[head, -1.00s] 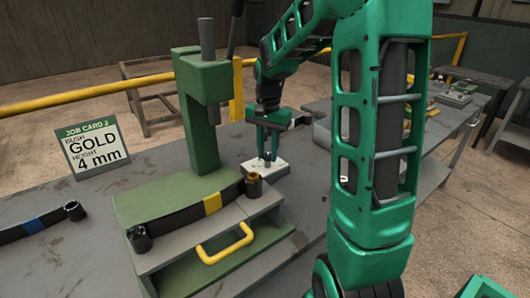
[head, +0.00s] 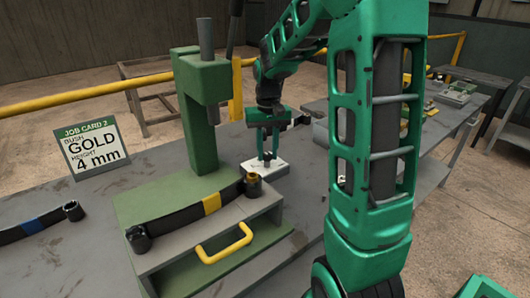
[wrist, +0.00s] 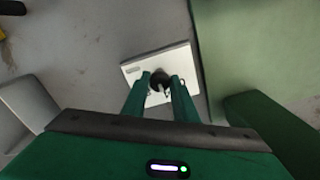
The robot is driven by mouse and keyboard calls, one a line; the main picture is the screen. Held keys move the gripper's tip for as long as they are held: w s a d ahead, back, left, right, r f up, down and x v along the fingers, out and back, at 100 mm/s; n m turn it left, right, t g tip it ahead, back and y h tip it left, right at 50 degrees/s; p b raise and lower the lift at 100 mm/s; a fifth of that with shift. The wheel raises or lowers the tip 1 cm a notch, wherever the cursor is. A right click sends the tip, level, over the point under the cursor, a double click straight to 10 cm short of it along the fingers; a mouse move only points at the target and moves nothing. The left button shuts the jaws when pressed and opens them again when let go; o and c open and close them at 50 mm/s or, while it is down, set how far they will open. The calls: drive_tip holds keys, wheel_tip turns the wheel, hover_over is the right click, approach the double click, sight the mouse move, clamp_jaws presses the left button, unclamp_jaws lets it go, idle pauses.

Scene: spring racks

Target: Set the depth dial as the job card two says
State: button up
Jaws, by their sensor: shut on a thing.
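The job card two (head: 92,147) stands on the table at the left and reads bush gold, height 4 mm. A small white plate (head: 277,170) lies on the table to the right of the green press; it also shows in the wrist view (wrist: 133,70), with a dark round knob (wrist: 159,80) on it. My gripper (head: 267,158) points down over the plate, its fingers shut on the knob. In the wrist view the fingertips (wrist: 160,85) are on both sides of the knob. The dial's marks are too small to read.
The green press (head: 197,110) stands to the left of my gripper. A dark leaf spring with a gold band (head: 211,203) lies on its base, above a drawer with a yellow handle (head: 224,244). Another spring with a blue band (head: 33,225) lies at the left.

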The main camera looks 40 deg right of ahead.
sight(267, 155)
drive_tip(key=shift+w+r, duration=0.1)
drive_tip(key=shift+w, duration=0.15)
drive_tip(key=o, duration=0.9)
drive_tip(key=shift+o, duration=0.8)
drive_tip(key=shift+s, duration=0.1)
wheel_tip(267, 155, up, 11)
drive_tip(key=shift+f, duration=0.2)
drive_tip(key=s+a+f, duration=0.1)
drive_tip(key=s+f, duration=0.1)
drive_tip(key=s, duration=0.7)
drive_tip(key=s+f+m, duration=0.1)
drive_tip(key=s+f, duration=0.2)
drive_tip(key=s, duration=0.7)
drive_tip(key=s+a+f, duration=0.1)
drive_tip(key=s+f, duration=0.2)
drive_tip(key=s, duration=0.6)
drive_tip(key=shift+s+a+f+m, duration=0.25)
drive_tip(key=shift+s+a+m, duration=0.05)
